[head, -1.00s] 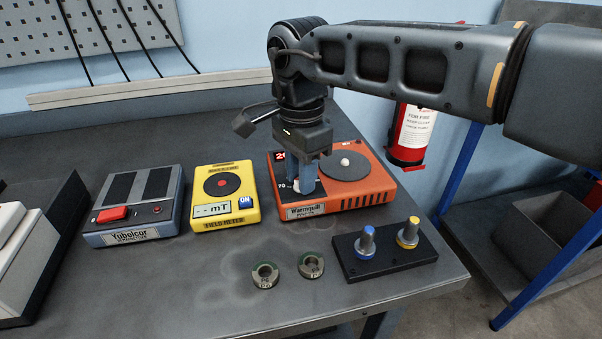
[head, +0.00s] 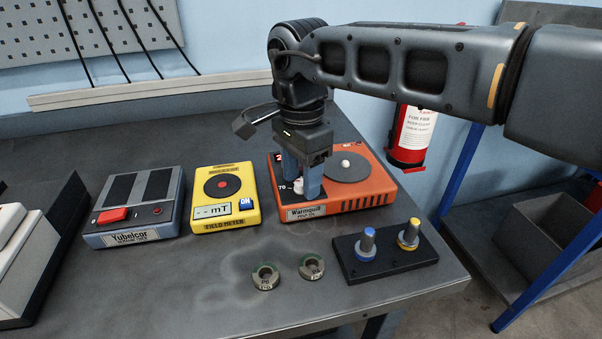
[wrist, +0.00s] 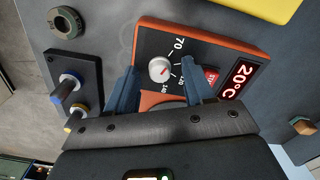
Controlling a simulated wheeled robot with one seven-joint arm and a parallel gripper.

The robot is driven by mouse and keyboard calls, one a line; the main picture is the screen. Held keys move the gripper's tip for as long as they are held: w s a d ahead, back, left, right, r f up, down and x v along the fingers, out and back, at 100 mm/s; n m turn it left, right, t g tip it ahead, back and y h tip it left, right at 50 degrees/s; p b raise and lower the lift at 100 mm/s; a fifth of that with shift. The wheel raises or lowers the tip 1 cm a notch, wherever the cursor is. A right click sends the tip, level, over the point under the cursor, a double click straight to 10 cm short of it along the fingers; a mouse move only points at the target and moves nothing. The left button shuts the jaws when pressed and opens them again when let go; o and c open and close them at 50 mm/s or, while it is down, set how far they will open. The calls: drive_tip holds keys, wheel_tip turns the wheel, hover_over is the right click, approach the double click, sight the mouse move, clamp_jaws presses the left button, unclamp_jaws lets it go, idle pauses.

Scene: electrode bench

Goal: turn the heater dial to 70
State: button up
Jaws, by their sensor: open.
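The orange heater (head: 345,199) stands on the bench, and its round dark plate carries a small white object. Its white dial (wrist: 159,69) shows in the wrist view, with a red pointer mark and numbers around it, 70 among them. I cannot read for certain which number the mark faces. The red display (wrist: 241,76) reads 20°C. My gripper (head: 302,188) points down over the heater's front left part, with its blue fingers apart on either side of the dial. In the wrist view my gripper (wrist: 160,85) is open, and a gap shows between the dial and each finger.
A yellow field meter (head: 222,228) and a grey-blue box with a red button (head: 113,215) stand to the left. A black block (head: 350,270) with blue and yellow-ringed posts and two metal rings (head: 311,267) lie in front.

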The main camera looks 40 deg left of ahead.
sight(301, 181)
wheel_tip(301, 181, up, 8)
drive_tip(key=shift+f, duration=0.15)
idle(0.3)
idle(0.3)
